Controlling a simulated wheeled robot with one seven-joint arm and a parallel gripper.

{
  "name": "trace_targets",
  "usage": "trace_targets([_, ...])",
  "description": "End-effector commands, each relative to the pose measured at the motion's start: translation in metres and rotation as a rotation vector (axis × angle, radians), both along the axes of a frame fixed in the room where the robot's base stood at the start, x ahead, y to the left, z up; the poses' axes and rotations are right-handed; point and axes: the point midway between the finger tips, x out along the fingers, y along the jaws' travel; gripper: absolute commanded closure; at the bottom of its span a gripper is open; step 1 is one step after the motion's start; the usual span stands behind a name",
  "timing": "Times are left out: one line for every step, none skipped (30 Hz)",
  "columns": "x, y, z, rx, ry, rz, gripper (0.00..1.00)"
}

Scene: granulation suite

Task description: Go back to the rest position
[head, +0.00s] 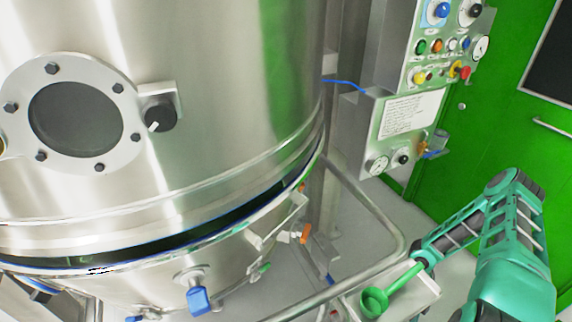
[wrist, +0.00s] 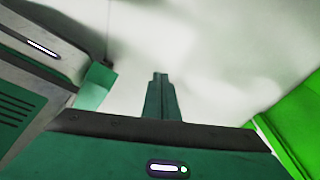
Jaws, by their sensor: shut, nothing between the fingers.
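My teal arm shows at the right of the head view, bent at a raised elbow, with its forearm running down and to the left. My gripper (wrist: 160,82) shows in the wrist view with its two dark green fingers together and nothing between them. It points at a pale, blurred surface. In the head view I cannot make out the fingers. A green scoop (head: 374,301) with a round bowl and a long handle lies over a small metal holder (head: 421,289), close to the end of my forearm in the picture.
A large steel vessel (head: 225,120) with a round window (head: 76,120) fills the left and middle. A bent steel rail (head: 375,210) curves round its right side. A control panel (head: 440,55) with buttons and gauges stands beyond. A green door (head: 490,130) is behind my arm.

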Motion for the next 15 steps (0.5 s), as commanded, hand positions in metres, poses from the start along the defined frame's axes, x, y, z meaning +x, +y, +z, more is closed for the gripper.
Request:
trace_targets([0.005, -0.014, 0.014, -0.009, 0.011, 0.043, 1.00])
trace_targets([0.007, -0.019, 0.021, -0.008, 0.020, 0.068, 1.00])
trace_targets([0.010, -0.026, 0.032, -0.008, 0.029, 0.100, 1.00])
trace_targets([0.013, -0.031, 0.040, -0.009, 0.036, 0.123, 1.00])
trace_targets([0.016, -0.035, 0.048, -0.010, 0.042, 0.145, 1.00])
trace_targets([0.018, -0.041, 0.059, -0.009, 0.051, 0.173, 1.00])
trace_targets([0.021, -0.044, 0.068, -0.008, 0.057, 0.196, 1.00])
trace_targets([0.025, -0.048, 0.077, -0.008, 0.063, 0.220, 1.00])
trace_targets([0.028, -0.053, 0.090, -0.010, 0.072, 0.252, 1.00])
trace_targets([0.031, -0.057, 0.100, -0.009, 0.080, 0.276, 1.00])
trace_targets([0.033, -0.061, 0.110, -0.009, 0.087, 0.300, 1.00])
trace_targets([0.037, -0.065, 0.125, -0.008, 0.096, 0.335, 1.00])
trace_targets([0.040, -0.068, 0.135, -0.007, 0.105, 0.360, 1.00])
trace_targets([0.041, -0.071, 0.147, -0.006, 0.113, 0.384, 1.00])
trace_targets([0.045, -0.075, 0.161, -0.004, 0.123, 0.417, 1.00])
